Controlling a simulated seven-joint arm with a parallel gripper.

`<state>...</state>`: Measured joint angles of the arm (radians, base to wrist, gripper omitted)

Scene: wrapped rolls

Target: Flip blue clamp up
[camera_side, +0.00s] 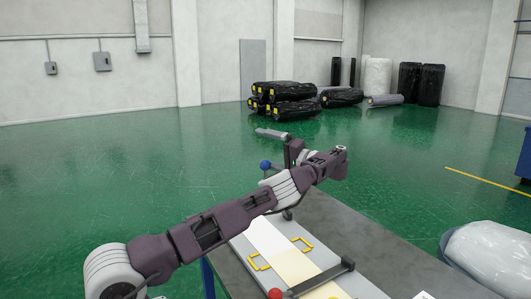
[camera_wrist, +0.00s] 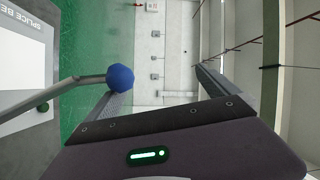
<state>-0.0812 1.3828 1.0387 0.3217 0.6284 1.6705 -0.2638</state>
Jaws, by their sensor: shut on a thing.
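The blue clamp shows its round blue knob (camera_side: 265,165) at the far end of the splice table in the side view. In the wrist view the knob (camera_wrist: 120,77) sits at the end of a grey lever (camera_wrist: 45,98) coming from the left, beside my left finger. My gripper (camera_side: 268,150) reaches left from my wrist at the knob. The clamp's base is mostly hidden by my arm in the side view.
A second clamp with a red knob (camera_side: 275,294) and a dark bar (camera_side: 322,277) lies at the table's near end. Yellow handles (camera_side: 302,244) stand on the white board. A wrapped roll (camera_side: 488,258) lies at right. The dark tabletop (camera_side: 370,245) right of the board is clear.

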